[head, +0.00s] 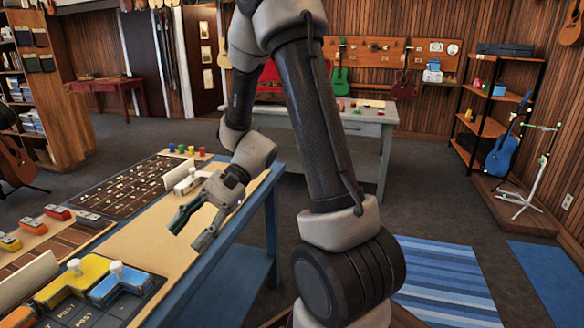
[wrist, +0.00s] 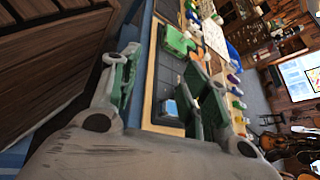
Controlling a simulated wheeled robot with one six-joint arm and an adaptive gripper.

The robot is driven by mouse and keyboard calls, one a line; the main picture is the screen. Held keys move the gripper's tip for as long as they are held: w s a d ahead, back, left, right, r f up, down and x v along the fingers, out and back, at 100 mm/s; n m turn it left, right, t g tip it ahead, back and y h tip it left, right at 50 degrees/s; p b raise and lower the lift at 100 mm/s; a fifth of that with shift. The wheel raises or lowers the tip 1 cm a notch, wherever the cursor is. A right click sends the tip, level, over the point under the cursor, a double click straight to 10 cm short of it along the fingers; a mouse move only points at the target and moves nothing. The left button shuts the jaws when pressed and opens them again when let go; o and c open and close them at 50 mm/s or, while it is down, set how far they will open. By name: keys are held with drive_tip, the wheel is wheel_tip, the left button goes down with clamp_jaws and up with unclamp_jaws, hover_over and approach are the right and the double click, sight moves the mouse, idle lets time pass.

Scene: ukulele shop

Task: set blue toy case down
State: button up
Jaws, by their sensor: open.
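A blue toy case (head: 121,286) with a white knob sits in a black slotted tray (head: 150,310) at the near end of the long workbench, beside a yellow case (head: 82,274). My gripper (head: 187,228) is open over the bare tan bench top, farther along than the blue case and apart from it. Nothing shows between its fingers in the head view. In the wrist view my open gripper (wrist: 160,85) has a small blue piece (wrist: 170,108) on a dark surface beyond the fingers; I cannot tell if it is the same case.
The workbench (head: 225,222) also holds a dark board of small parts (head: 128,187), a white block (head: 188,181) and several coloured pegs (head: 187,150). Red and orange pieces (head: 57,212) lie at left. Grey floor and a striped blue rug (head: 445,280) lie right of the bench.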

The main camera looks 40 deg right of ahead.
drive_tip(key=s+d+r+n+t+h, duration=0.4)
drive_tip(key=s+d+r+n+h, duration=0.1)
drive_tip(key=d, duration=0.4)
drive_tip(key=s+d+r+n+t+h, duration=0.3)
drive_tip(key=d+r+h, duration=0.4)
drive_tip(key=d, duration=0.3)
drive_tip(key=shift+s+d+r+n+t, duration=0.2)
drive_tip(key=shift+s+r+n+t, duration=0.15)
drive_tip(key=shift+s+n, duration=0.6)
